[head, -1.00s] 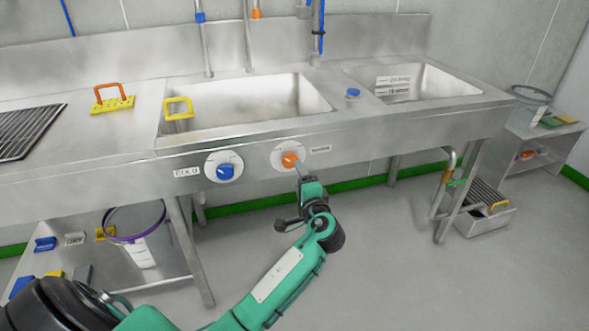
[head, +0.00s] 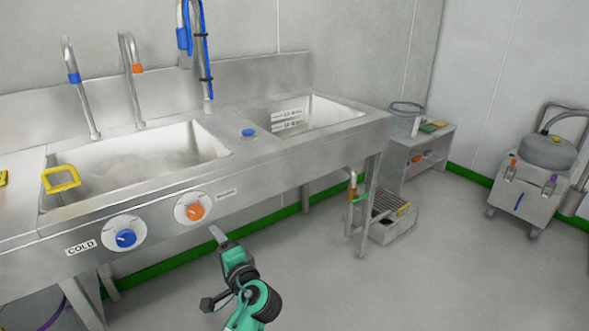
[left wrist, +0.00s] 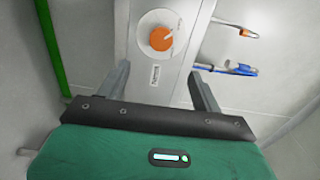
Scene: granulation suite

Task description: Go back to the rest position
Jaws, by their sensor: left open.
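My left gripper (head: 218,234) is in front of the steel sink unit (head: 290,163), a little below and to the right of the orange knob (head: 196,211). In the left wrist view its two fingers (left wrist: 160,85) are spread apart with nothing between them. The orange knob shows beyond the fingers in that view (left wrist: 160,38), apart from them. The blue knob (head: 125,238) marked COLD is to the left of the orange one. My right gripper is not in either view.
A yellow-handled item (head: 62,180) sits at the left basin's edge. A floor tray with a grate (head: 393,228) lies under the right end. A low shelf (head: 432,148) and a wheeled machine (head: 535,180) stand at the right. The floor in front is clear.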

